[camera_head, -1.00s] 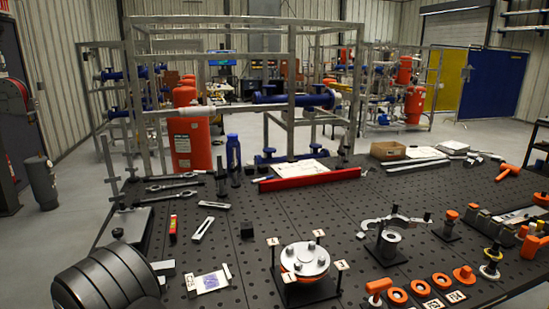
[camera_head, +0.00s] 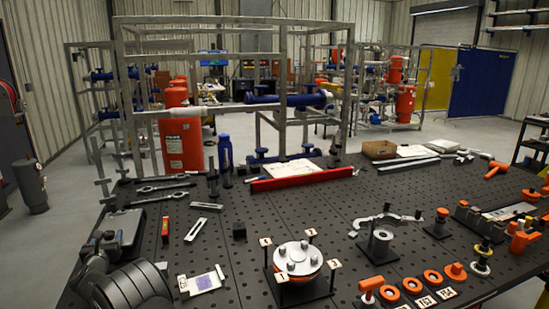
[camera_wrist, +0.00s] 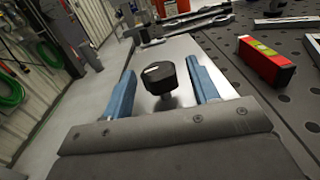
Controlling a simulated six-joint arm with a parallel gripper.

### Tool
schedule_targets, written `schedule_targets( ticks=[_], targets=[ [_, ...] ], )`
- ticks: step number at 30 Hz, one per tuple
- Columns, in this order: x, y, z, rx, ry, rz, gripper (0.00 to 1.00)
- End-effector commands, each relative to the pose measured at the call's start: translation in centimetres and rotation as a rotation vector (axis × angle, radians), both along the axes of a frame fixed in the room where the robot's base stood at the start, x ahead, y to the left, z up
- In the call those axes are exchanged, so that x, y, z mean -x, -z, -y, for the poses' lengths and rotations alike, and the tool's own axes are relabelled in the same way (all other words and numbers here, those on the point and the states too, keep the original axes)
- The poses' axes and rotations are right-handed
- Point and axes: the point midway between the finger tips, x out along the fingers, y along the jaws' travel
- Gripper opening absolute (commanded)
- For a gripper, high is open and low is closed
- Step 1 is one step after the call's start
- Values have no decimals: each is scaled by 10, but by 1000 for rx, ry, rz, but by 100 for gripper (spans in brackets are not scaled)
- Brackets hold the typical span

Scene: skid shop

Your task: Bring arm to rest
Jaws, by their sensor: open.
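My gripper (camera_head: 100,243) is at the lower left of the head view, over the near end of a grey plate (camera_head: 150,212) on the bench. In the wrist view my gripper (camera_wrist: 163,80) shows two blue fingers spread wide apart. A black round knob (camera_wrist: 158,78) with a white mark stands on the plate (camera_wrist: 185,50) between the fingers, with a visible gap on each side. Nothing is held. My dark arm links fill the lower left corner of the head view.
A red and yellow level (camera_wrist: 267,62) lies right of the plate in the wrist view.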

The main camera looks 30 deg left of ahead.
Motion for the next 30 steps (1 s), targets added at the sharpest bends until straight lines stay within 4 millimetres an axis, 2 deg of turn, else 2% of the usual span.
schedule_targets(
  ticks=[3, 25, 30],
  targets=[
    [-9, -1, -7, -1, -15, 2, 55],
    [-8, -1, -5, -11, -295, -11, 55],
    [4, -1, 13, -11, -297, -13, 55]
  ],
)
